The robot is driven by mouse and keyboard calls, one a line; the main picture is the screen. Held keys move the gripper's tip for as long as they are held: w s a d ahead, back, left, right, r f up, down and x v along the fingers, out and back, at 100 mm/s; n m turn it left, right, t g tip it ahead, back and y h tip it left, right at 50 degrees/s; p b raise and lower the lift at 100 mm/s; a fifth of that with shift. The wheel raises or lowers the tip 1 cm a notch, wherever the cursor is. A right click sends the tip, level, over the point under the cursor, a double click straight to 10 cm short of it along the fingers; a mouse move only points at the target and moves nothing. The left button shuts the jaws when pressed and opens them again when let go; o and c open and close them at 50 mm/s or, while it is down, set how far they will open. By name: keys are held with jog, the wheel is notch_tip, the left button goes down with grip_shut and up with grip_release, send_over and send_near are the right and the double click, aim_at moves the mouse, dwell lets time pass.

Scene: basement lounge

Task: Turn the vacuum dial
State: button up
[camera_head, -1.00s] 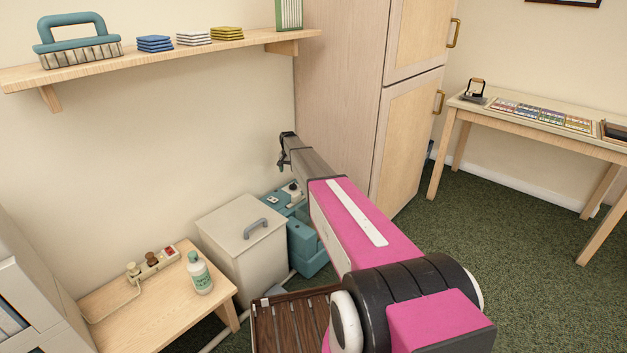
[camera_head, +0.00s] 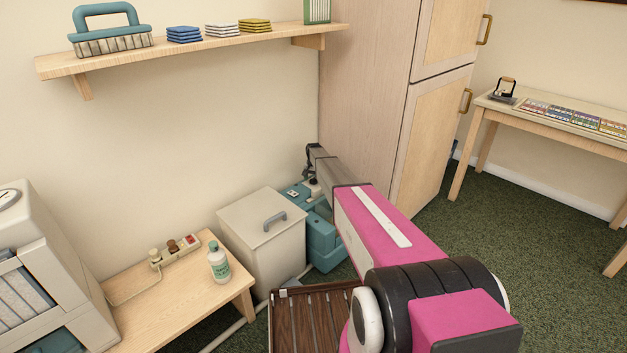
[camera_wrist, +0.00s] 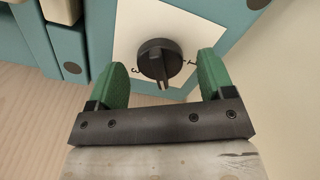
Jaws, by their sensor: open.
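The vacuum (camera_head: 322,236) is a teal machine on the floor between the white lidded bin and the tall wooden cabinet. Its dial (camera_wrist: 159,62) is a round black knob with a raised grip bar, on a white plate (camera_wrist: 128,28) with dark markings. My gripper (camera_wrist: 163,75) is open in the wrist view. Its green fingertips stand to the left and right of the dial, with a visible gap on each side. In the head view my gripper (camera_head: 310,165) is small, above the vacuum's top, and partly hidden by my arm.
The white bin (camera_head: 262,238) stands left of the vacuum, and the cabinet (camera_head: 365,90) rises behind it on the right. A shelf (camera_head: 200,50) hangs on the wall above. A low wooden table (camera_head: 180,300) with a bottle (camera_head: 218,263) is at left. Green carpet is open at right.

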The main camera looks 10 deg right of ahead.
jog(key=shift+f, duration=0.15)
jog(key=c, duration=0.9)
jog(key=shift+n, duration=0.3)
jog(key=n, duration=1.1)
jog(key=shift+n, duration=0.3)
jog(key=o, duration=0.9)
